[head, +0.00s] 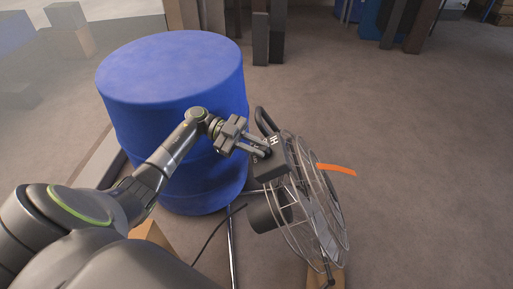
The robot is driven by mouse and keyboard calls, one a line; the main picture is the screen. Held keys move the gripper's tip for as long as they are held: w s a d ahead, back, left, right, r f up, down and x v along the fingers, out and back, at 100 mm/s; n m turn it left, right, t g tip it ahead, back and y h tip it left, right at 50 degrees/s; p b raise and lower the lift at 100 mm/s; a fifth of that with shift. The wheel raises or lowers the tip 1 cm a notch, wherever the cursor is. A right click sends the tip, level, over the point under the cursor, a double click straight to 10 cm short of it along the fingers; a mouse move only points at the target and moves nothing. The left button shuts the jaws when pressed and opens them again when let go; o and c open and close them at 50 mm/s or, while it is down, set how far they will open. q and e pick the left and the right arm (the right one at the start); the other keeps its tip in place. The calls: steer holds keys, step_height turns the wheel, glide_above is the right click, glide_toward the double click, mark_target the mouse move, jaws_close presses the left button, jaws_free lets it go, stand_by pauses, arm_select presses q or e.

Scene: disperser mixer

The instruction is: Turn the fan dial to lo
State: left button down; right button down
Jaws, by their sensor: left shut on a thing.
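A fan (315,215) with a round wire cage stands right of centre in the head view. Its dark control box (272,165) sits at the upper left of the cage and carries white markings, one like an H. My left gripper (262,149) reaches in from the left and is shut on the fan dial at the box. The dial itself is mostly hidden by the fingers, so I cannot tell its setting. My right gripper is not in view.
A large blue barrel (172,75) stands just behind and left of my left forearm. An orange strip (338,169) sticks out right of the cage. A dark cable (214,232) runs on the floor. The floor at right (430,150) is clear.

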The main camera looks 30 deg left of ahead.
mark_target(257, 147)
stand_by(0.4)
arm_select(q)
steer(key=c, duration=1.4)
jaws_free()
